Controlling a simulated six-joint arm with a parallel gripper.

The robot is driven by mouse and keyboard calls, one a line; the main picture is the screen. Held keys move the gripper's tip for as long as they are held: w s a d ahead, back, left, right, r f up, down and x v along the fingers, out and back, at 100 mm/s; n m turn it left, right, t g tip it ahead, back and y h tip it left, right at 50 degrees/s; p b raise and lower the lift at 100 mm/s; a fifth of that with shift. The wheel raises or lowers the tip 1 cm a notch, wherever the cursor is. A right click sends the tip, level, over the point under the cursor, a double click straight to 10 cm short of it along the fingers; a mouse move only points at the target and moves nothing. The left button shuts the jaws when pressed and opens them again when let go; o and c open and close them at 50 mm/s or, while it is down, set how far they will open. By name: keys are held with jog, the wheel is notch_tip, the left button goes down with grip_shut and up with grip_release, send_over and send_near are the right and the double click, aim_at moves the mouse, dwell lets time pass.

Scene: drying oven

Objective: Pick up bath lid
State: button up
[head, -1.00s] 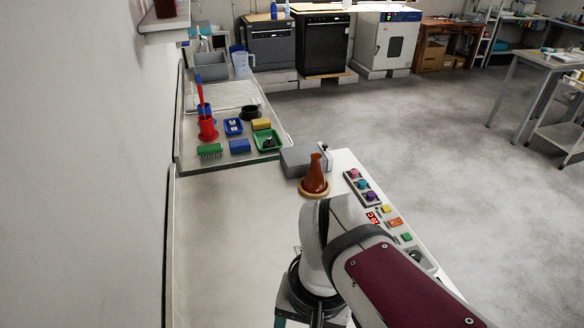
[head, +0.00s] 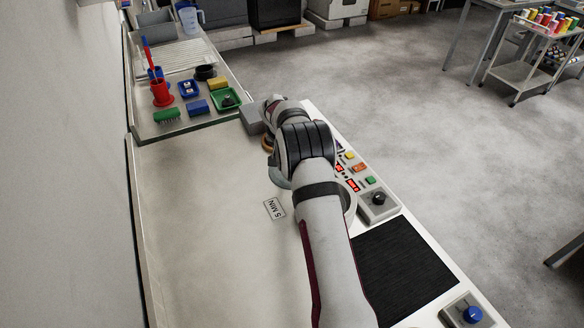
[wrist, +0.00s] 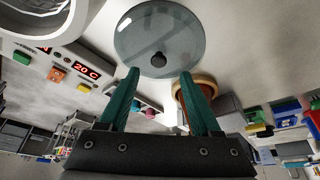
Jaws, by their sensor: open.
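The bath lid (wrist: 140,38) is a round, clear greyish glass disc with a dark round knob (wrist: 158,59). It lies on the pale worktop. In the head view only a bluish edge of the lid (head: 279,179) shows beside my arm, which hides the rest. My gripper (wrist: 160,73) has two teal fingers, spread apart and empty. In the wrist view the fingertips appear on either side of the knob's lower edge; I cannot tell how far they are from it. The bath's round opening (wrist: 62,20) is beside the lid, partly hidden by my arm in the head view.
A brown flask on a cork ring (wrist: 208,84) stands close to the lid. A control panel with a red display (wrist: 86,69) and coloured buttons is beside the bath. A "5 MIN" card (head: 274,209) lies on the worktop, which is mostly clear to the left.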

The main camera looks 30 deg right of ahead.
jog(key=x, duration=0.5)
jog(key=shift+d+f, duration=0.15)
grip_shut()
